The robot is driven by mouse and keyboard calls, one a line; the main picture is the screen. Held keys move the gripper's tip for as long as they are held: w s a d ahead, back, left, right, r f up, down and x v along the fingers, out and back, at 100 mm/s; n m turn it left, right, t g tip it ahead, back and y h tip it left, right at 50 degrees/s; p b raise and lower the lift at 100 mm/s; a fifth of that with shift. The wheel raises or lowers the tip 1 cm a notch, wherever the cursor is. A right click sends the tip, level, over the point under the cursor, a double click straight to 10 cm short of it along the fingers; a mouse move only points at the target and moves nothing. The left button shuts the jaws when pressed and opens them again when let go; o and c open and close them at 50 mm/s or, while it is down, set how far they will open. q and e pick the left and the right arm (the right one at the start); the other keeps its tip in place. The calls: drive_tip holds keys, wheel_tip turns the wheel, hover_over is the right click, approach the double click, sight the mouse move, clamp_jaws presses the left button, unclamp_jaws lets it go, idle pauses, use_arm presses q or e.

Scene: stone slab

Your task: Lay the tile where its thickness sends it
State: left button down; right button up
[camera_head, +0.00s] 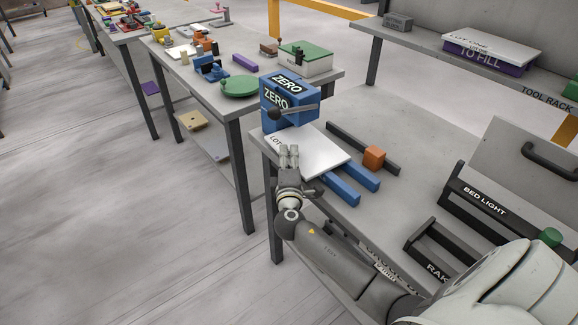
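A flat white tile-like slab (322,158) lies on the near table, partly over two blue rails (352,187). Lettering starting "LOT" shows near its left corner. A blue block gauge (289,96) marked "ZERO", with a dark knob and lever, stands at the slab's far end. My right gripper (289,151) is over the slab's left edge, its fingers pointing away and close together. I cannot tell whether they touch or hold the slab. My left gripper is not in view.
An orange cube (374,157) sits by a dark bar (363,147) right of the slab. Black racks, one labelled "BED LIGHT" (484,202), stand at right. A purple box labelled "TO FILL" (487,52) is on the back shelf. A green disc (239,86) lies on the farther table.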

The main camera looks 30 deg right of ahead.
drive_tip(key=shift+w+d, duration=0.15)
drive_tip(key=shift+w, duration=0.05)
clamp_jaws()
idle(0.5)
